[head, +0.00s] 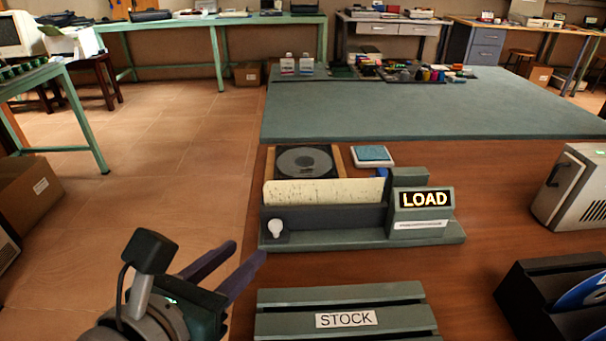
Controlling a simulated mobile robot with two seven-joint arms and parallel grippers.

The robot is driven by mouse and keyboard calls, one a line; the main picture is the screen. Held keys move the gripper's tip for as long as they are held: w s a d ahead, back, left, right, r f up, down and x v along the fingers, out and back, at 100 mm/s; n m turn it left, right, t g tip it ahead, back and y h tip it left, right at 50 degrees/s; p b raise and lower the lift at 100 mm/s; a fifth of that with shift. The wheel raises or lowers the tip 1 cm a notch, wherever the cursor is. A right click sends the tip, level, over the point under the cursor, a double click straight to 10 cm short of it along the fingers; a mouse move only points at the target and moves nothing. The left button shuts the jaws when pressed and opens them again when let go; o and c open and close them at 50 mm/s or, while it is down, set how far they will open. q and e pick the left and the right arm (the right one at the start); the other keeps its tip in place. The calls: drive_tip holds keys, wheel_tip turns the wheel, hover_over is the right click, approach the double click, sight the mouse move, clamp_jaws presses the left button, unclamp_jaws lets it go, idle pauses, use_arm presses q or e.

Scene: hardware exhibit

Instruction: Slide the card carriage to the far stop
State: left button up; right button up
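A grey-green card reader (350,238) stands on the wooden table in the middle of the head view. A cream, speckled card (325,192) stands upright along it. A small carriage with a white round knob (275,227) is at the reader's left end, below the card's left edge. The housing at the right has a lit LOAD sign (425,199). My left gripper (249,250) is low at the left, its two dark fingers spread and nothing between them. Its fingertips are near the reader's front left corner, to the left of the knob. My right gripper is out of view.
A grooved STOCK rack (345,320) lies in front of the reader. A dark rack with blue discs (560,300) and a pale vented box (575,190) are at the right. A disc in a wooden frame (304,162) sits behind the card. Table shows bare between reader and box.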

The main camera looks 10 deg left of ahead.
sight(275, 226)
use_arm(q)
drive_tip(key=b+x, duration=0.2)
drive_tip(key=x, duration=0.6)
drive_tip(key=shift+w+d, duration=0.15)
drive_tip(key=shift+w, duration=0.15)
drive_tip(key=shift+c, duration=0.2)
clamp_jaws()
drive_tip(key=shift+d, duration=0.1)
idle(0.7)
